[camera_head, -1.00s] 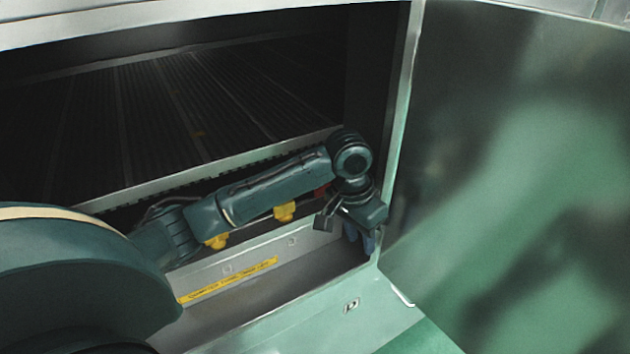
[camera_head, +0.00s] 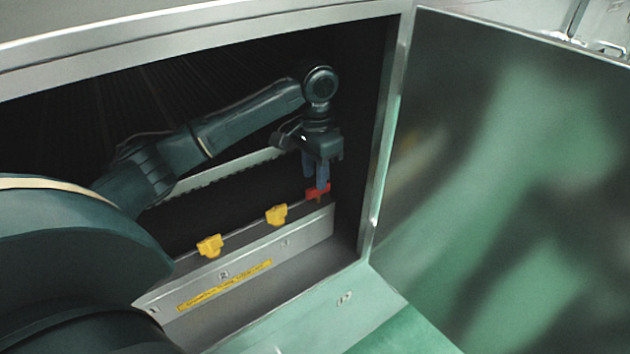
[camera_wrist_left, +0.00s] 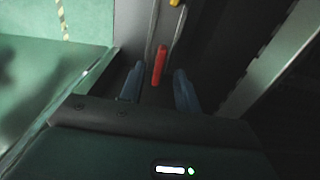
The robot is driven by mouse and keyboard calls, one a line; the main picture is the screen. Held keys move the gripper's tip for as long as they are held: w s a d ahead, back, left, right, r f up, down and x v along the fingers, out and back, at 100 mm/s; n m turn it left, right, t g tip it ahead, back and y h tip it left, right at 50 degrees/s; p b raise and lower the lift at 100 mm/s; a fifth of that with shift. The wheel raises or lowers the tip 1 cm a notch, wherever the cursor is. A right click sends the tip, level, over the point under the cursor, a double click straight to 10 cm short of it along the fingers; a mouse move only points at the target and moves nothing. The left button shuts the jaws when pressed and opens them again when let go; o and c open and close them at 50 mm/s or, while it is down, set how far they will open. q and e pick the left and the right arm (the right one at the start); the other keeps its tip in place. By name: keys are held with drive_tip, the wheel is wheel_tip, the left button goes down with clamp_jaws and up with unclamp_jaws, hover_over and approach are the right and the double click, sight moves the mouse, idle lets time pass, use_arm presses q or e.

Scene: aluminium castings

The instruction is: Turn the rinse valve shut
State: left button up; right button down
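A red valve handle (camera_head: 317,192) stands at the right end of a row of handles inside the open cabinet. Two yellow handles (camera_head: 277,214) (camera_head: 209,246) stand to its left. No readable label tells which one is the rinse valve. My left gripper (camera_head: 316,178) points down at the red handle, its blue fingers just over it. In the left wrist view, the fingers (camera_wrist_left: 158,87) are apart, and the red handle (camera_wrist_left: 159,65) shows in line with the gap between them. I cannot tell whether they touch it. My right gripper is not in view.
A metal ledge with a yellow label strip (camera_head: 224,286) runs below the handles. The cabinet's right frame post (camera_head: 385,140) is close to my left wrist. A large open door (camera_head: 520,180) stands at the right. The cabinet's inside is dark.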

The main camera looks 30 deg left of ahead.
sight(318, 193)
use_arm(q)
drive_tip(key=shift+f, duration=1.6)
clamp_jaws()
